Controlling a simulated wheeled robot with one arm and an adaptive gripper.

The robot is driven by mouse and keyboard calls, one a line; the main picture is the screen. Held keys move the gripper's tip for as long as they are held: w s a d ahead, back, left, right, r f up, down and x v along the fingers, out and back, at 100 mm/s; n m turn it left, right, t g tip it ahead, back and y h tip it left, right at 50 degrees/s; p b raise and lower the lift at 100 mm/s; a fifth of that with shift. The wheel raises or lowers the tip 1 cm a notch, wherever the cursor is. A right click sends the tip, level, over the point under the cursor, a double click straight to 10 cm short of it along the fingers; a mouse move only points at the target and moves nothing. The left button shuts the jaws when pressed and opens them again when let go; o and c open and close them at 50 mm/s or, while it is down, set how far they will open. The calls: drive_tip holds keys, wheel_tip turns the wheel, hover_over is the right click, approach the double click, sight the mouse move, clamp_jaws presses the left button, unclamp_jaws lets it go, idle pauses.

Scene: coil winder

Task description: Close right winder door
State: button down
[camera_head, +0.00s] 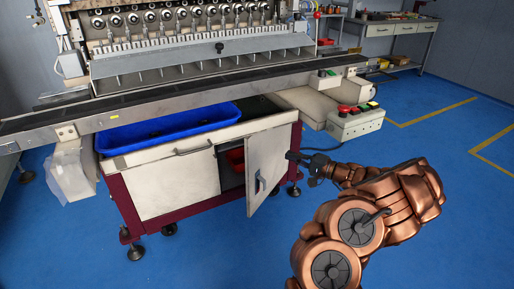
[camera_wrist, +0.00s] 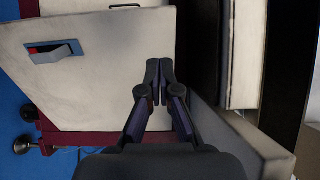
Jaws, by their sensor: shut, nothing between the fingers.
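The right winder door (camera_head: 266,165) is a pale panel on the right of the maroon-framed cabinet. It stands partly open, swung outward, with a gap at its left edge. A latch handle (camera_head: 260,182) sits on its face. My gripper (camera_head: 290,156) is just right of the door in the head view; whether it touches the door is unclear. In the wrist view, my gripper's fingertips (camera_wrist: 159,72) are together and empty. I cannot tell for certain which panel that is.
The left cabinet door (camera_head: 175,185) looks shut. A blue tray (camera_head: 168,128) lies above it under the conveyor rail (camera_head: 180,97). A control box (camera_head: 355,122) with buttons juts out at right, above my gripper's level. The blue floor (camera_head: 225,250) in front is clear.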

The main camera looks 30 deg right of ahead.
sight(252, 143)
drive_tip(key=b+x, duration=0.1)
drive_tip(key=x, duration=1.2)
drive_tip(key=shift+w+a+b, duration=0.25)
drive_tip(key=shift+b, duration=0.15)
drive_tip(key=shift+w, duration=0.15)
